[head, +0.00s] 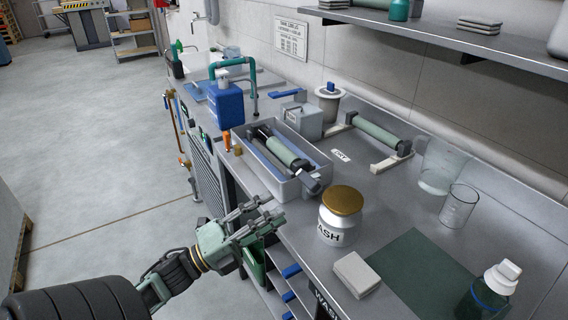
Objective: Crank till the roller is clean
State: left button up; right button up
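A green roller (285,152) with dark ends lies in an open grey wash tray (318,163) on the bench, with blue showing inside. A dark grey cylindrical part (313,183) sticks out at the tray's near right corner; I cannot tell if it is the crank handle. How clean the roller is cannot be told at this size. My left gripper (270,211) is open and empty, its fingers spread near the bench's front edge, just in front of the tray and apart from it. My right gripper is not in view.
A second green roller (378,132) rests on a stand behind. A gold-lidded jar marked "ASH" (338,222) stands right of the tray; a blue canister (226,106) stands left. A grey block (356,273), green mat (425,270), beakers (458,206) and a bottle (484,297) are at right.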

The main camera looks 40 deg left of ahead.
pick_arm(q)
jog(key=w+d+r+m+g+h+p, duration=0.1)
jog(key=d+r+m+g+h, duration=0.25)
jog(key=d+g, duration=0.45)
jog(key=w+d+r+m+g+h, duration=0.2)
jog(key=d+r+m+g, duration=0.3)
jog(key=d, duration=0.4)
jog(key=n+y+p, duration=0.2)
jog(key=n+y, duration=0.7)
jog(key=y, duration=0.3)
send_near(307, 180)
jog(key=f, duration=0.1)
jog(key=p+x, duration=0.1)
jog(key=x, duration=0.6)
jog(key=shift+w+d+r, duration=0.15)
jog(key=shift+w, duration=0.05)
jog(key=shift+w+d+f, duration=0.1)
jog(key=shift+w+f, duration=0.2)
jog(key=shift+f, duration=0.2)
grip_shut()
